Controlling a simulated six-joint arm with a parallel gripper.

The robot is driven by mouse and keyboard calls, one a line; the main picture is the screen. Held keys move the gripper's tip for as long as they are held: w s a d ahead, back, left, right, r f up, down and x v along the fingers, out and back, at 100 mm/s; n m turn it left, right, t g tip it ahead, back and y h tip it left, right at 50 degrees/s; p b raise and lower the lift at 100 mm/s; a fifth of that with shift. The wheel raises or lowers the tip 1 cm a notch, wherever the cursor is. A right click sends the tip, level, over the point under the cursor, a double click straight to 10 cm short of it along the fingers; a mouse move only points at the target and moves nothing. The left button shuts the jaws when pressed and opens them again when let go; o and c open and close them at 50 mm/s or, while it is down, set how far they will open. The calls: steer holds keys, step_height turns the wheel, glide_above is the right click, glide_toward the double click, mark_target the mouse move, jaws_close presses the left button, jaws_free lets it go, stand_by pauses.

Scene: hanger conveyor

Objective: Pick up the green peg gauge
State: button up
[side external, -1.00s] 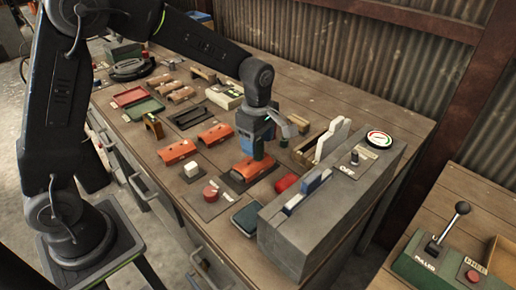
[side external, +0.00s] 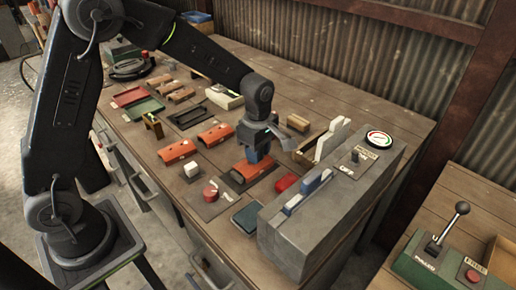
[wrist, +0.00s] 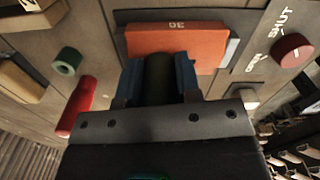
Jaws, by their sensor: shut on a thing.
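My gripper (side external: 258,156) is low over the bench in the side external view. Its blue fingers are closed around a dark green peg gauge (wrist: 159,78), which stands between them in the wrist view. The gauge's lower end is hidden. An orange block (wrist: 176,46) marked 30 lies just beyond the fingers in the wrist view; it also shows beside the fingertips in the side external view (side external: 243,173). I cannot tell whether the gauge touches it.
A green ring (wrist: 68,61) and a red cylinder (wrist: 77,107) are at left in the wrist view. A red knob (wrist: 291,50) sits on the open/shut plate. A large grey box (side external: 325,220) with a gauge dial (side external: 379,139) blocks the right side.

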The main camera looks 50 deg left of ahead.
steer(key=shift+c, duration=0.5)
steer(key=shift+r, duration=0.1)
step_height(320, 180, up, 4)
steer(key=shift+r, duration=0.15)
steer(key=s+a+r, duration=0.4)
steer(key=a+r, duration=0.2)
steer(key=a, duration=0.4)
steer(key=shift+w+d+f, duration=0.15)
steer(key=shift+d+f, duration=1.05)
steer(key=shift+d, duration=0.45)
steer(key=shift+w+d+f, duration=0.1)
steer(key=shift+d+f, duration=1.05)
steer(key=shift+d, duration=0.55)
steer(key=shift+w+d+f, duration=0.15)
steer(key=shift+d+f, duration=1.05)
steer(key=shift+d, duration=0.45)
steer(key=shift+f, duration=1.6)
steer(key=o, duration=0.7)
